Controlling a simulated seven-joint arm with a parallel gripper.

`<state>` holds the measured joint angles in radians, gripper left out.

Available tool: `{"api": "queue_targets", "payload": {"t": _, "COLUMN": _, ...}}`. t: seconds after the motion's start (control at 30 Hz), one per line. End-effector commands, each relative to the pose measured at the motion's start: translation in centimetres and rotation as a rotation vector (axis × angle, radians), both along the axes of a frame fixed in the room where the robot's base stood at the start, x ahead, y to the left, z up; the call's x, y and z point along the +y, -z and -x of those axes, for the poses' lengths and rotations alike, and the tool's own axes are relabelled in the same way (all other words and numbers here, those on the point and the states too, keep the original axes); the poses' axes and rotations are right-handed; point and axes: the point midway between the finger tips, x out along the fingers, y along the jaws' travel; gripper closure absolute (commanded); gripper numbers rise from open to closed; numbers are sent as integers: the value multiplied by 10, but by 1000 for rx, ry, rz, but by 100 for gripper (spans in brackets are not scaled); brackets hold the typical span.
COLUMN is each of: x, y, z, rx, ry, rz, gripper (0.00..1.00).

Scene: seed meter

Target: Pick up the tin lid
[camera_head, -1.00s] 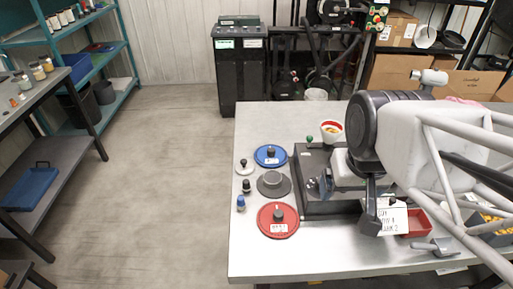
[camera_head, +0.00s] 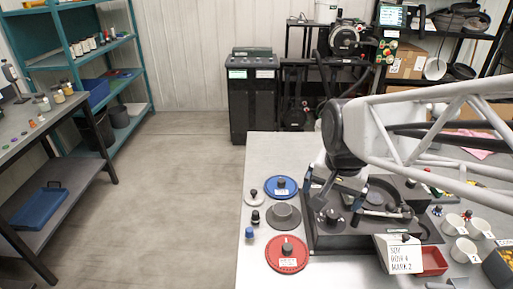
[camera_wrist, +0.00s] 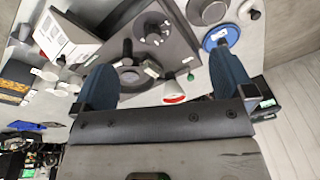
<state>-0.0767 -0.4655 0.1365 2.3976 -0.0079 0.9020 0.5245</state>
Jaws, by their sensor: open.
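No part is labelled tin lid. A small pale round lid with a dark knob (camera_head: 254,197) lies flat on the table, left of the blue disc, and may be it. A larger grey disc with a raised centre (camera_head: 283,215) lies between the blue and red discs; it also shows at the top of the wrist view (camera_wrist: 207,10). My gripper (camera_head: 336,203) is open and empty above the dark seed meter, right of these discs. In the wrist view, my two blue-grey fingers (camera_wrist: 165,75) are wide apart with nothing between them.
The blue disc (camera_head: 281,188) and red disc (camera_head: 287,252) lie left of the dark seed meter (camera_head: 330,238). Small knobs, black (camera_head: 255,217) and blue (camera_head: 249,233), stand near the table's left edge.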

Motion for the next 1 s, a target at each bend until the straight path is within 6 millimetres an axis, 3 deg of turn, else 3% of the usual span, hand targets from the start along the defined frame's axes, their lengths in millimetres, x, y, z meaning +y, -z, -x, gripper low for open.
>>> {"api": "queue_targets", "payload": {"t": 0.43, "x": 51, "y": 34, "z": -93, "rx": 71, "ry": 428, "rz": -65, "gripper": 0}}
{"api": "queue_targets", "payload": {"t": 1.0, "x": 135, "y": 113, "z": -191, "rx": 141, "ry": 983, "rz": -95, "gripper": 0}}
